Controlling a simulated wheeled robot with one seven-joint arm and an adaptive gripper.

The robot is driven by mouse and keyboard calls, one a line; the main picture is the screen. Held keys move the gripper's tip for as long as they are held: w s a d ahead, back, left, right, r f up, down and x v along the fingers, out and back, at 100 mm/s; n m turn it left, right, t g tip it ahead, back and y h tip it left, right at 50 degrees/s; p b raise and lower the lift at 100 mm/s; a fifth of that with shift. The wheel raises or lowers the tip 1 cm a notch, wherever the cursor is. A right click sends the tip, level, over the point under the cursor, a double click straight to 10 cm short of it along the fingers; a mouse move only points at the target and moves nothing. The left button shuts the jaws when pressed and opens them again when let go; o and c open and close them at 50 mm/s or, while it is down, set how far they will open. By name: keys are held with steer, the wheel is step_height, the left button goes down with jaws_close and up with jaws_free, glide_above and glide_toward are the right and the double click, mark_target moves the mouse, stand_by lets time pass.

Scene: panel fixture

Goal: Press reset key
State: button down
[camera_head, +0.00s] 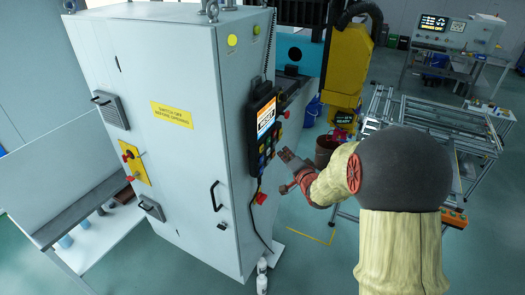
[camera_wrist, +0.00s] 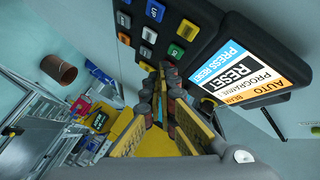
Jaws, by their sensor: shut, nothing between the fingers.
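A dark control pendant (camera_head: 263,118) hangs on the side of a grey cabinet, with a lit screen above its keys. In the wrist view the screen (camera_wrist: 235,68) reads AUTO PROGRAM, RESET and PRESS RESET, partly turned. My gripper (camera_head: 284,157) is shut and empty in front of the lower keys. In the wrist view its fingertips (camera_wrist: 168,72) point at the key area and hide part of it; contact is not clear.
The grey cabinet (camera_head: 180,170) has a handle and a yellow warning label. A red connector and cable (camera_head: 260,198) hang below the pendant. A yellow machine part (camera_head: 348,62) and an aluminium frame (camera_head: 440,125) stand to the right. Open floor lies below my gripper.

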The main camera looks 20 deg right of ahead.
steer(key=shift+w+a+b, duration=0.3)
steer(key=shift+w+a, duration=0.45)
steer(key=shift+w, duration=0.2)
steer(key=shift+w+a+b, duration=0.3)
steer(key=shift+w+a, duration=0.4)
steer(key=shift+w, duration=0.2)
steer(key=shift+w, duration=0.1)
steer(key=shift+w+a+b, duration=0.25)
steer(key=shift+b, duration=0.05)
steer(key=shift+w+a, duration=0.25)
steer(key=shift+w, duration=0.05)
stand_by(0.9)
steer(key=shift+s+d, duration=0.5)
steer(key=shift+s, duration=0.15)
stand_by(0.3)
steer(key=s+d, duration=0.1)
steer(key=s, duration=0.1)
steer(key=s+d, duration=0.2)
steer(key=shift+p, duration=0.3)
